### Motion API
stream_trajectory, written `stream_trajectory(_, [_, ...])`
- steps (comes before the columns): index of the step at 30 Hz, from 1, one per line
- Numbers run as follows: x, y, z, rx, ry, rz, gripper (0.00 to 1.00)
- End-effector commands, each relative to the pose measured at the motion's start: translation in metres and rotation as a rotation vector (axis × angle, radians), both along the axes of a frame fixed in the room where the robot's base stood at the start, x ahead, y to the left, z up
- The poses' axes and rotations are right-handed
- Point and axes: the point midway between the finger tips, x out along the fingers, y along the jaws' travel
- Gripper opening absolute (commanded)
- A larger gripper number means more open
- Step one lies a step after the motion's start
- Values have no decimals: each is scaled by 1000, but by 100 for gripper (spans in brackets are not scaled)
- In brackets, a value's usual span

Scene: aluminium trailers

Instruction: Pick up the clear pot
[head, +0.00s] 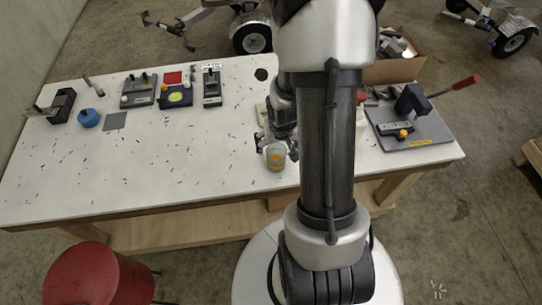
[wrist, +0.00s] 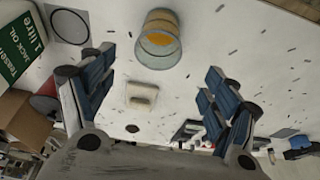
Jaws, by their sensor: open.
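The clear pot (head: 276,158) stands on the white table near its front edge, with orange-yellow contents. In the wrist view the clear pot (wrist: 158,40) is at the top middle, its open rim towards me. My gripper (head: 277,147) is just behind and above the pot in the head view, its fingers spread. In the wrist view my gripper (wrist: 159,67) is open, with one finger on each side and nothing between the tips. The pot shows beyond the fingertips, apart from them. My arm hides the table just right of the pot in the head view.
The white table (head: 150,185) is clear left of the pot, apart from small dark specks. A pale block (wrist: 142,95) and a green-and-white carton (wrist: 25,45) show near my gripper. A grey board with a red-handled tool (head: 412,128) is at the right. A red stool (head: 90,275) stands in front.

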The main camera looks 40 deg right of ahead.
Motion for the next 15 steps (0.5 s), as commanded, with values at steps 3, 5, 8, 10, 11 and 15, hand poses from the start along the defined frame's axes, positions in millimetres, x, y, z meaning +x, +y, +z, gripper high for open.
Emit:
stream_trajectory(3, [6, -3, -33, 1, 2, 0, 80])
stream_trajectory(5, [10, -6, -45, 1, 2, -1, 80])
stream_trajectory(8, [15, -9, -64, 1, 2, -1, 80])
stream_trajectory(10, [18, -11, -75, 2, 2, -1, 80])
stream_trajectory(11, [19, -11, -78, 2, 2, -1, 80])
stream_trajectory(15, [23, -14, -88, 0, 0, 1, 80])
